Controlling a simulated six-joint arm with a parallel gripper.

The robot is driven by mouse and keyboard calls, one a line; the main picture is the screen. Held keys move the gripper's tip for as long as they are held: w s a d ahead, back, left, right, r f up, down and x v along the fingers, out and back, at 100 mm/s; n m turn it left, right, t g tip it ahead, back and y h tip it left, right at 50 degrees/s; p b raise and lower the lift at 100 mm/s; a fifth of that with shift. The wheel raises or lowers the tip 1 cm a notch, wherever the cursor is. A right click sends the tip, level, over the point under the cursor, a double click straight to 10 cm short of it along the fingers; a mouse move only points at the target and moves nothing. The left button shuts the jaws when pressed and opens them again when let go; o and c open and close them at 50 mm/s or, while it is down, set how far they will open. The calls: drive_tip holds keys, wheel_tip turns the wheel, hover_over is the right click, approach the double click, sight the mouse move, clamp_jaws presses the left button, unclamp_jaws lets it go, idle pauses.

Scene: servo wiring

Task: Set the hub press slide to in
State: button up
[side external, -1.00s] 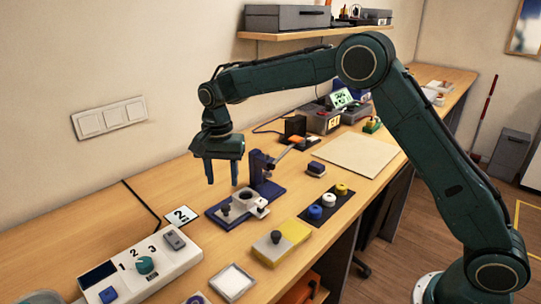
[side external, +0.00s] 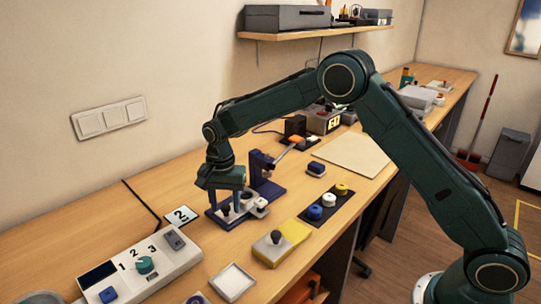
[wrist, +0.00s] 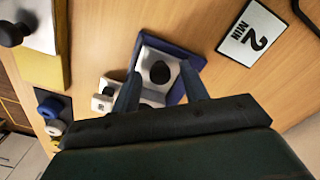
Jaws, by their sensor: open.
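The hub press (side external: 275,190) has a dark blue base and upright with a lever, and it stands on the bench. Its slide (side external: 223,217) is a light plate with a black knob (side external: 225,209), at the left end of the base. My gripper (side external: 224,205) points down over the slide, low over the knob. In the wrist view the knob (wrist: 160,72) shows between the two spread fingers, which seem apart from it. A white part with a small tag (wrist: 102,104) lies beside the slide. My fingers hide part of the press in both views.
A "2 min" card (side external: 181,216) lies just left of the press. A control box (side external: 140,268) with a dial is at front left. A yellow-and-grey block with a black knob (side external: 275,245) and a dark strip with coloured caps (side external: 327,204) lie to the right.

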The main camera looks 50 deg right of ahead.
clamp_jaws()
drive_tip(key=shift+d, duration=2.35)
unclamp_jaws()
drive_tip(key=shift+r, duration=0.1)
wheel_tip(320, 180, up, 14)
